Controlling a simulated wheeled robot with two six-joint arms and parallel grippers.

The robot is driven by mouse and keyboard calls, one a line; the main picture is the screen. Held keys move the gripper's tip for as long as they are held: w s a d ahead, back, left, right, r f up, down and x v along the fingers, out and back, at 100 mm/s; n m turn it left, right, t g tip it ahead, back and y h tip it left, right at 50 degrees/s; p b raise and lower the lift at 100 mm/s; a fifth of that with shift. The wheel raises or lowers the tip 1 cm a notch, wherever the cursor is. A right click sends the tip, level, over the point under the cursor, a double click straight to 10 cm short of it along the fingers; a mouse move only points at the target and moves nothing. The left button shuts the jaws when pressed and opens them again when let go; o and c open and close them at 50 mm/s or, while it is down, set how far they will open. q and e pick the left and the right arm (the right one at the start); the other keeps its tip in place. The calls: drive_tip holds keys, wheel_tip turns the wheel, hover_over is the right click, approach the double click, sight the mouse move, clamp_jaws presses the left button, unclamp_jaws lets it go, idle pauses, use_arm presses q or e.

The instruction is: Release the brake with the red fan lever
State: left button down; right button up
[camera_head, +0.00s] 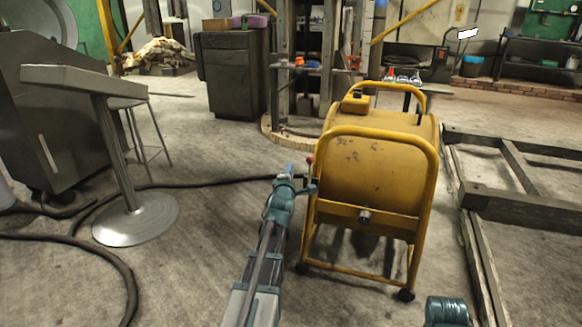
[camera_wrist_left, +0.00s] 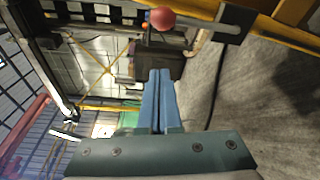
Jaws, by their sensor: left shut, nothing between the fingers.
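The yellow wheeled fan (camera_head: 375,175) stands in the middle of the head view. Its lever ends in a red knob (camera_head: 310,159) at the fan's left side. The knob also shows in the left wrist view (camera_wrist_left: 162,19), on a grey rod. My left gripper (camera_head: 290,169) has its blue fingers shut with nothing between them. It is just left of the red knob. In the left wrist view the closed fingertips (camera_wrist_left: 160,72) point toward the knob, with a visible gap between them. My right gripper is not in view; only a teal part of my arm shows at bottom right.
A dark hose (camera_head: 215,183) runs across the floor behind the gripper. A metal pedestal table (camera_head: 137,218) stands at left. A dark steel frame (camera_head: 520,206) lies on the floor right of the fan. Open floor lies left of my arm.

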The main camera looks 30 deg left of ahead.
use_arm(q)
drive_tip(key=v, duration=0.7)
drive_tip(key=shift+f, duration=0.2)
drive_tip(key=s+d+f+m+g+h+p, duration=0.1)
drive_tip(key=d+f+m+g+h, duration=0.1)
drive_tip(key=d+f+m, duration=0.45)
drive_tip(key=s+d+f+m+g+h, duration=0.2)
drive_tip(key=d+m+g, duration=0.1)
drive_tip(key=d, duration=0.7)
drive_tip(key=s+d+f+m+g+h+p, duration=0.1)
drive_tip(key=d+f+m+g+h, duration=0.1)
drive_tip(key=d+f+m, duration=0.45)
drive_tip(key=s+d+f+m+g+p, duration=0.1)
drive_tip(key=s+d+f+m+g, duration=0.1)
drive_tip(key=s+d+m+g, duration=1.3)
drive_tip(key=s+d+r+t+p, duration=0.1)
drive_tip(key=s+r+t+p, duration=0.1)
drive_tip(key=r+p, duration=1.6)
drive_tip(key=s+d+r+n+t+p, duration=0.1)
drive_tip(key=s+r+t+p, duration=0.2)
drive_tip(key=r+p, duration=1.6)
drive_tip(key=shift+s+d+r+n+t+p, duration=0.2)
drive_tip(key=shift+d+n+t+p, duration=0.15)
drive_tip(key=shift+t+p, duration=0.25)
